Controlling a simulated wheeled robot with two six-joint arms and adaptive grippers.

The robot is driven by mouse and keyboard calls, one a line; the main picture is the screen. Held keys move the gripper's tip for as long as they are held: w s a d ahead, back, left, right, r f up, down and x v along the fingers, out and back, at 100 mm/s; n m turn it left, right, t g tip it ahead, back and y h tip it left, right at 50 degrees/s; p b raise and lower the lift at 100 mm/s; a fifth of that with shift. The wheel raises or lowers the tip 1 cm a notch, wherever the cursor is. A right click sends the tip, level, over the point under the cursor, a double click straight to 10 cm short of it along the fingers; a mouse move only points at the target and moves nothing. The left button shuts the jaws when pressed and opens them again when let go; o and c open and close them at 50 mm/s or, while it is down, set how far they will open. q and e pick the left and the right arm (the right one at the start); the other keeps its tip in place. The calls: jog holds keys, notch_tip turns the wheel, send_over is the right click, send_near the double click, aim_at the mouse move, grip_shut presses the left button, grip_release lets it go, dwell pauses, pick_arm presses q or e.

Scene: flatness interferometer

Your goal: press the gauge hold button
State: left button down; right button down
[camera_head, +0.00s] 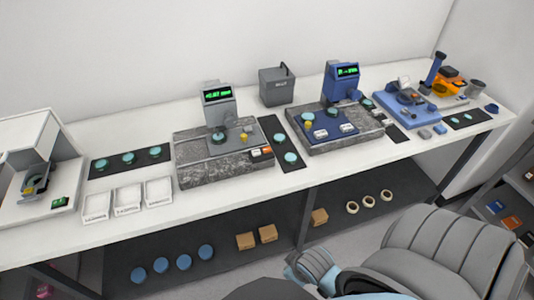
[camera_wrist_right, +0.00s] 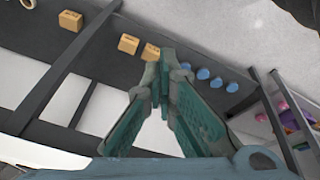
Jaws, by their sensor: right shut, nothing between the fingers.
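A grey gauge stand (camera_head: 218,105) with a lit green display stands on a granite base at the middle of the bench, with a white button (camera_head: 255,154) and an orange button (camera_head: 267,150) at its front right. A blue gauge stand (camera_head: 343,80) with a green display stands on a second granite base to the right, with small white and orange buttons (camera_head: 380,117) at its right side. Button labels are too small to read. My right gripper (camera_head: 312,268) is below and in front of the bench, apart from both gauges. Its fingers (camera_wrist_right: 161,62) are shut and empty.
White trays (camera_head: 127,198) and a dark mat with teal discs (camera_head: 128,158) lie at the left. Another disc mat (camera_head: 281,143) lies between the gauges. A grey bin (camera_head: 276,86) stands behind. Boxes (camera_head: 267,233) and blue discs (camera_head: 184,262) sit on the lower shelf.

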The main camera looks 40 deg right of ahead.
notch_tip(320, 180, up, 4)
jog(key=w, duration=0.1)
pick_arm(q)
jog(key=shift+s+r+p, duration=0.3)
jog(key=shift+r+p, duration=0.05)
jog(key=shift+r, duration=0.15)
pick_arm(e)
notch_tip(320, 180, up, 22)
jog(key=f+n+t+y, duration=0.1)
jog(key=n+t+y, duration=0.35)
jog(key=n, duration=0.75)
send_over(266, 151)
jog(key=shift+r+t, duration=0.25)
jog(key=shift+t, duration=0.2)
jog(key=shift+f, duration=0.1)
